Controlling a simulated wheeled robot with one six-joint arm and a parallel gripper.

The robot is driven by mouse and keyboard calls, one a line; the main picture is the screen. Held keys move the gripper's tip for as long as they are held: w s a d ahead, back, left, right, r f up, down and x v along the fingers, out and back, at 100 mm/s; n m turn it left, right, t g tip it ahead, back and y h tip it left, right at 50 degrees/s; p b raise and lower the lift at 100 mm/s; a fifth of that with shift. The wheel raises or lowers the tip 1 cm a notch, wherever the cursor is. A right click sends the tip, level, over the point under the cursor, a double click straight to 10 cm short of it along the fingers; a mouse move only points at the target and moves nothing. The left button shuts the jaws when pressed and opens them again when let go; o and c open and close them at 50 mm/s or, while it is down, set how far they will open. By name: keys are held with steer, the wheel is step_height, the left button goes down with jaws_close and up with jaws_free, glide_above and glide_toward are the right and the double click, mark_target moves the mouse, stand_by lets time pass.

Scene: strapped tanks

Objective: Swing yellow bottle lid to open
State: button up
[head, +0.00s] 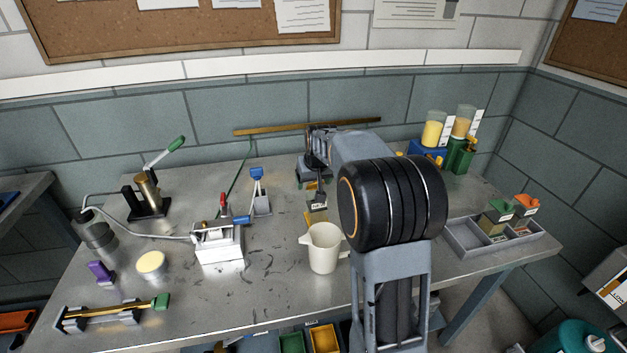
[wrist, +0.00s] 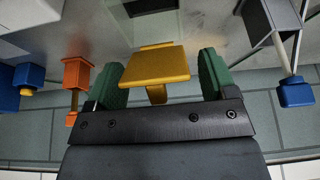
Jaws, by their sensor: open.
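In the wrist view a flat yellow lid (wrist: 166,64) with a short yellow piece below it shows between the two green finger pads of my gripper (wrist: 160,76). The pads stand apart on either side of the lid, with a visible gap on both sides. I cannot tell how deep the lid sits between them.
A white pitcher (head: 323,248) stands in front of my gripper. A labelled block (head: 317,205) is behind it. A blue-handled lever (head: 257,174) and a toggle clamp fixture (head: 217,244) are to the left. A grey tray (head: 466,238) and dispensers (head: 434,132) are to the right.

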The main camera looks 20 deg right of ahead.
steer(key=c, duration=0.9)
steer(key=g+p, duration=0.3)
steer(key=p, duration=0.3)
steer(key=w+g+p, duration=0.1)
steer(key=g+p, duration=0.2)
steer(key=p, duration=0.3)
steer(key=w+f+g+y+p, duration=0.1)
steer(key=g+p, duration=0.2)
steer(key=p, duration=0.3)
steer(key=shift+w+d, duration=0.15)
steer(key=shift+w, duration=0.05)
steer(key=shift+c, duration=0.2)
steer(key=shift+g, duration=0.3)
